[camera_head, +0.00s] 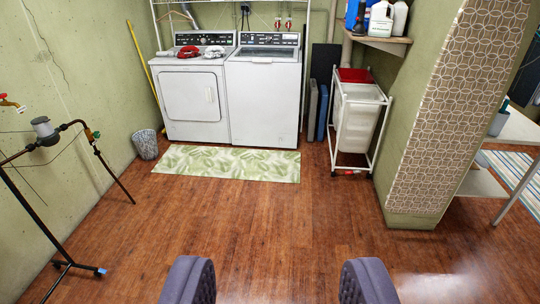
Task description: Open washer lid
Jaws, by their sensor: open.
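The white top-loading washer (264,100) stands against the back wall, right of the white dryer with a front door (191,97). The washer lid (264,54) is on its top, below the dark control panel, and looks shut, with a dark strip across it. My gripper (277,286) is at the bottom edge of the view, with two dark padded fingers wide apart. It is empty and far from the washer, with wooden floor between them.
A leaf-patterned mat (228,163) lies before both machines. A white cart with bins (357,115) stands right of the washer, near a patterned pillar (455,110). The middle floor is clear.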

